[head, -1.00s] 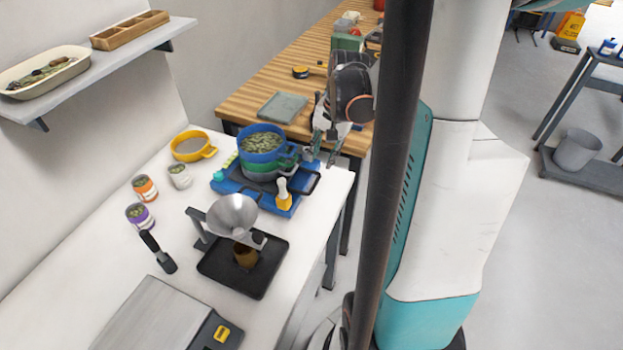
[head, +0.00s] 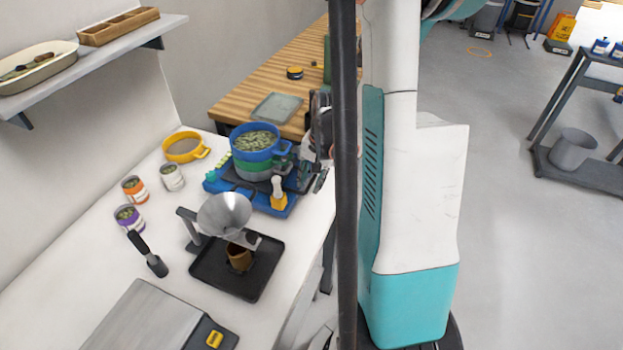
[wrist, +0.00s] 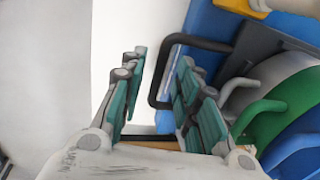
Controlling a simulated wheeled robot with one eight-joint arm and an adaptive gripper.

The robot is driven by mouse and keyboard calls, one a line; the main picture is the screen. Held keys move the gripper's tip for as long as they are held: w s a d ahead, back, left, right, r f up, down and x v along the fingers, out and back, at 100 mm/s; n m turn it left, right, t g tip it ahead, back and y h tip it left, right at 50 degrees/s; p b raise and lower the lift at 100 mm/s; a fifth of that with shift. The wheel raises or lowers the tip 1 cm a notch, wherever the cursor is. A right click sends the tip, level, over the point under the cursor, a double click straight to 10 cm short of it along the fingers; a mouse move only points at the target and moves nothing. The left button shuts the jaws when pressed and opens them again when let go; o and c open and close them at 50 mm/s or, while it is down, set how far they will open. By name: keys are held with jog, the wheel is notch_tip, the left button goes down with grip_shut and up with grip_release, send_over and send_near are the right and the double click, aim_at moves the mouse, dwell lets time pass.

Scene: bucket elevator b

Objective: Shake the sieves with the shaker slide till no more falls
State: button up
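The stacked sieves (head: 257,155) stand on the blue shaker base (head: 240,195). The top sieve is blue and holds green-grey pieces; a green one and a grey one sit below it. The sieve handles also show at the right of the wrist view (wrist: 265,125). A black loop handle (wrist: 156,75) sticks out from the shaker's dark slide (wrist: 270,55). My gripper (head: 314,178) is at the shaker's right side. In the wrist view my gripper (wrist: 160,70) is open, its teal fingers on either side of the handle's outer bar; contact does not show.
A yellow-and-white knob (head: 278,194) stands at the shaker's front corner. A yellow sieve (head: 183,148), several small jars (head: 172,177), a funnel (head: 224,212) over a black tray (head: 215,280) and a scale (head: 140,325) share the white table. A wooden bench (head: 235,105) is behind.

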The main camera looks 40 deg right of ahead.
grip_shut()
jog(key=shift+w+a, duration=0.1)
jog(key=shift+w, duration=0.1)
grip_release()
jog(key=shift+r, duration=0.1)
notch_tip(320, 180, up, 12)
jog(key=s, duration=0.2)
jog(key=shift+d+f, duration=0.2)
jog(key=shift+d, duration=0.25)
